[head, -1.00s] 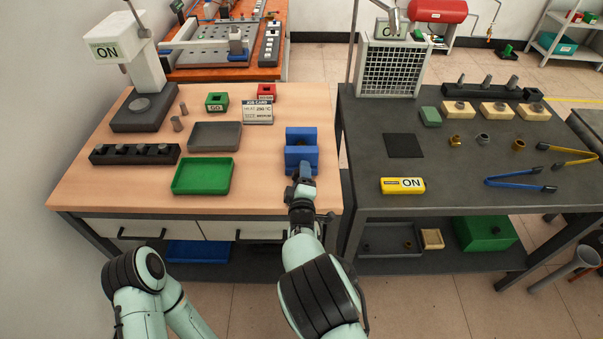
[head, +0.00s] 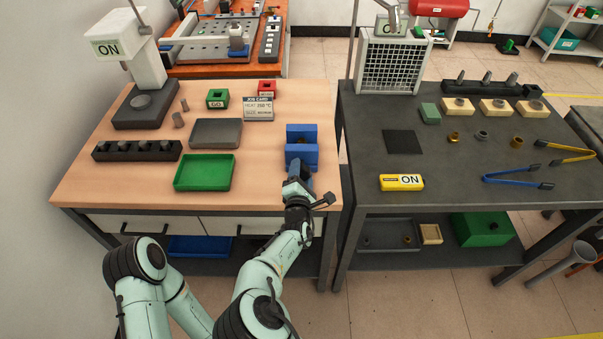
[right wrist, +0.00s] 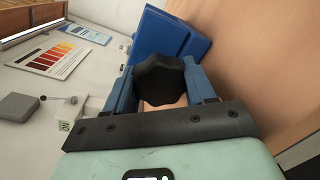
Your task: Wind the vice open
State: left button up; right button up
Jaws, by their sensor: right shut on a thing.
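The blue vice (head: 301,155) stands at the front right of the wooden bench, its two blue jaws apart with a dark gap between. My right gripper (head: 299,182) is at the vice's near side. In the right wrist view the black knob (right wrist: 160,82) of the vice sits between the two fingers of my gripper (right wrist: 160,92), which is shut on it. The blue vice body (right wrist: 172,38) shows behind the knob. In the head view my wrist hides the knob. My left gripper is out of view; only part of my left arm shows.
The wooden bench (head: 120,190) also carries a green tray (head: 204,173), a grey tray (head: 216,132), a black holder (head: 137,151) and a job card (head: 258,108). A dark table (head: 440,195) stands to the right across a narrow gap.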

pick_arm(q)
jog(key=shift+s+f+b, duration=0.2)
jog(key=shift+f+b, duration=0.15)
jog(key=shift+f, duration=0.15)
pick_arm(e)
jog(key=shift+n, duration=1.2)
jog(key=o, duration=1)
jog(key=shift+o, duration=0.2)
jog(key=shift+s, duration=0.1)
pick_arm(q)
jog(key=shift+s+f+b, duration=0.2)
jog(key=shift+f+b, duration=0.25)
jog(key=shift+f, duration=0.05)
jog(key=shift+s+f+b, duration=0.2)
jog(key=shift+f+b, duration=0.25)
pick_arm(e)
jog(key=s+a, duration=0.1)
jog(key=s, duration=1.2)
jog(key=shift+r, duration=0.3)
jog(key=shift+f, duration=0.1)
